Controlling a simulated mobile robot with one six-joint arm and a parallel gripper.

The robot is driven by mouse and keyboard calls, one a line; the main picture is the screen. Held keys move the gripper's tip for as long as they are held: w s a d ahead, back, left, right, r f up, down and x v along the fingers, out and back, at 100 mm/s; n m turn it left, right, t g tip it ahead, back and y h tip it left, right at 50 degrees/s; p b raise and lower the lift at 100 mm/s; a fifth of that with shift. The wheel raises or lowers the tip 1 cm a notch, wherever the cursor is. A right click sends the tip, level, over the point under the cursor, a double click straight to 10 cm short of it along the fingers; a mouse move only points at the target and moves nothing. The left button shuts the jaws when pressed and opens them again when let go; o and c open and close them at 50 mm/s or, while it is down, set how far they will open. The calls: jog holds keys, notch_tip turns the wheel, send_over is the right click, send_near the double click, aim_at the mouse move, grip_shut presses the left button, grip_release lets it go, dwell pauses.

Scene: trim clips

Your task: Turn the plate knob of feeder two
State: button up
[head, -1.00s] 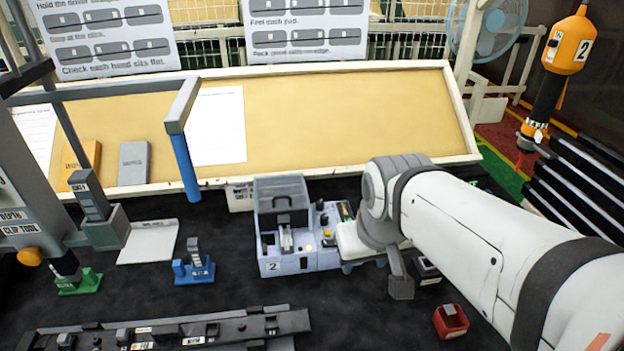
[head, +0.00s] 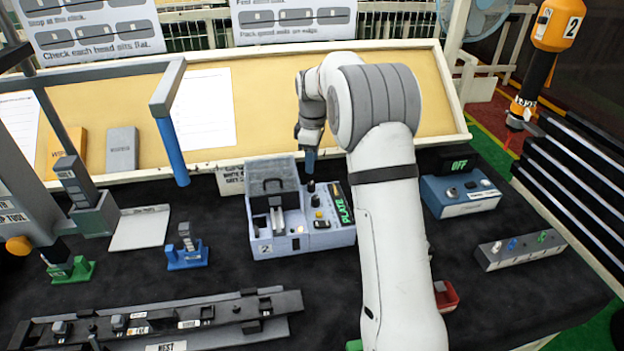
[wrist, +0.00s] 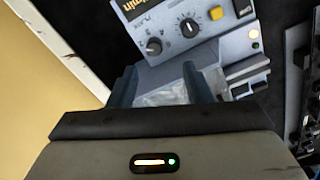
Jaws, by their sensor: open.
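Feeder two (head: 290,243) is a light blue-grey box marked 2 in the middle of the bench, with a clear-lidded bay on its left and a control panel on its right. Its green display (head: 344,206) reads PLATE. The wrist view shows two dark round knobs on the panel, a smaller one (wrist: 153,46) and a larger one with a white pointer (wrist: 188,27). My gripper (head: 310,168) points down above the panel's back edge, close over a knob. In the wrist view my gripper (wrist: 158,76) is open, with no knob between its fingers.
A yellow button (wrist: 216,13) sits beside the larger knob. A blue box (head: 460,196) showing OFF and a grey box (head: 521,249) stand to the right. A blue post (head: 172,152) and a blue clip stand (head: 187,257) are left. The tan board (head: 270,105) rises behind.

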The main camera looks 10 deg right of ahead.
aim_at(311, 183)
jog(key=shift+w+f+n, duration=0.3)
jog(key=shift+w+f, duration=0.3)
jog(key=shift+f, duration=0.2)
notch_tip(311, 183, down, 8)
jog(key=shift+r+p, duration=0.2)
jog(key=shift+p, duration=0.65)
jog(key=shift+c, duration=0.4)
grip_shut()
